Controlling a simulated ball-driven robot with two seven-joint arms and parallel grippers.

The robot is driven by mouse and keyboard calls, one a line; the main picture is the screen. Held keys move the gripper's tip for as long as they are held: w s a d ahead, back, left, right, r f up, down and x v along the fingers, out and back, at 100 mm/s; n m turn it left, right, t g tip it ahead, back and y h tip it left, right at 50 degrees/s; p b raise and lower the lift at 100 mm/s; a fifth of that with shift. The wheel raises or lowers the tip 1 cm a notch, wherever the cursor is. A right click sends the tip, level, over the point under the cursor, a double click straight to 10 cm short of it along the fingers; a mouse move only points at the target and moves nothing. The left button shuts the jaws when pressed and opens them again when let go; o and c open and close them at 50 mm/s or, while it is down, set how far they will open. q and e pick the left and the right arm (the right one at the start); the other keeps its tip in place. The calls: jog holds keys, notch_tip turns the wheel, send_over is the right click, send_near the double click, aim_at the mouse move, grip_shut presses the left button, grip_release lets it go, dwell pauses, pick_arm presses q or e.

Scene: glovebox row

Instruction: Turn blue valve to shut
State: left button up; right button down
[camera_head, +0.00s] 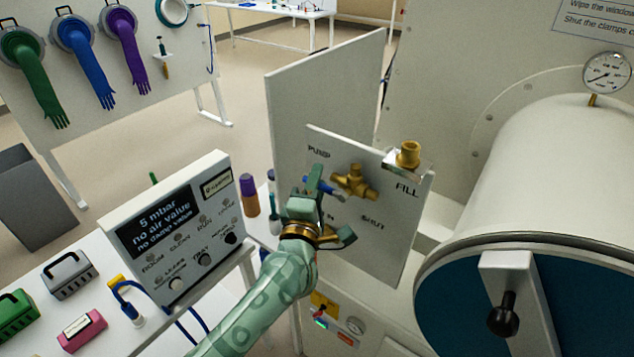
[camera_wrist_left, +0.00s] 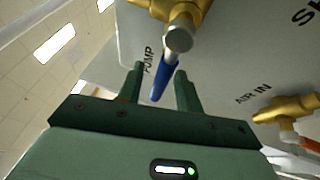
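The blue valve lever (camera_head: 322,186) sticks out to the left from a brass valve body (camera_head: 355,182) on a light upright panel (camera_head: 395,225). The panel has the labels PUMP, FILL and SHUT, and the wrist view also shows AIR IN. My left gripper (camera_head: 316,184) is at the lever. In the left wrist view the blue lever (camera_wrist_left: 165,84) reaches down between the two green fingers of the left gripper (camera_wrist_left: 160,72), beside the word PUMP. The fingers are apart, with gaps visible on both sides of the lever. My right gripper is out of view.
A large white cylinder (camera_head: 550,170) with a gauge (camera_head: 606,72) fills the right. Another brass fitting (camera_wrist_left: 290,107) sits near AIR IN.

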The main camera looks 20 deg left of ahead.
pick_arm(q)
jog(key=shift+a, duration=0.1)
jog(key=shift+c, duration=0.8)
grip_shut()
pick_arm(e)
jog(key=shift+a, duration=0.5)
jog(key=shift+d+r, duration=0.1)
